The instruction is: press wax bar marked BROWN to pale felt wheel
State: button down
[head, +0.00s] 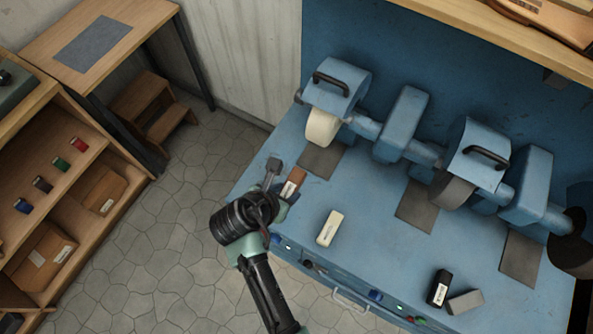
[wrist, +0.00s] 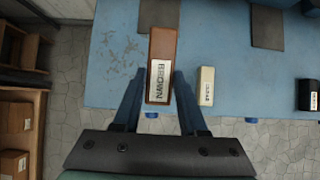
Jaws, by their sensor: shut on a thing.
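The brown wax bar (wrist: 162,60) carries a label reading BROWN in the wrist view. My gripper (wrist: 161,85) is shut on it, one finger at each side. In the head view the bar (head: 292,183) is at my gripper (head: 281,186), over the left front of the blue machine bench; whether it touches the bench I cannot tell. The pale felt wheel (head: 322,127) sits under a blue hood at the bench's back left, beyond the bar and apart from it.
A cream bar (head: 329,228) lies right of my gripper. A black bar (head: 439,288) and a grey bar (head: 465,302) lie at the front right. A darker wheel (head: 453,191) is further right. Dark mats (head: 321,160) lie below the wheels. The bench middle (head: 372,200) is clear.

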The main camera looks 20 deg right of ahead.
aim_at(298, 168)
jog(key=shift+w+a+r, duration=0.15)
jog(key=shift+w+r, duration=0.05)
jog(key=shift+w, duration=0.25)
jog(key=shift+w+d+r+b, duration=0.2)
jog(key=shift+w+d+b, duration=0.2)
jog(key=shift+d, duration=0.3)
jog(key=shift+w+d+r+b, duration=0.25)
jog(key=shift+w+d, duration=0.25)
jog(key=shift+d, duration=0.25)
jog(key=shift+w+d+r+b, duration=0.15)
jog(key=shift+w+d+b, duration=0.3)
jog(key=shift+d, duration=0.25)
jog(key=shift+w+d, duration=0.1)
jog(key=shift+w+d+r, duration=0.25)
jog(key=shift+w+d, duration=0.15)
jog(key=shift+d, duration=0.05)
jog(key=shift+d+r+p, duration=0.1)
jog(key=shift+r+p, duration=0.1)
jog(key=shift+p, duration=0.65)
jog(key=shift+s+f+p, duration=0.1)
jog(key=shift+f+p, duration=0.15)
jog(key=shift+p, duration=0.4)
dwell(0.6)
jog(key=shift+a, duration=0.2)
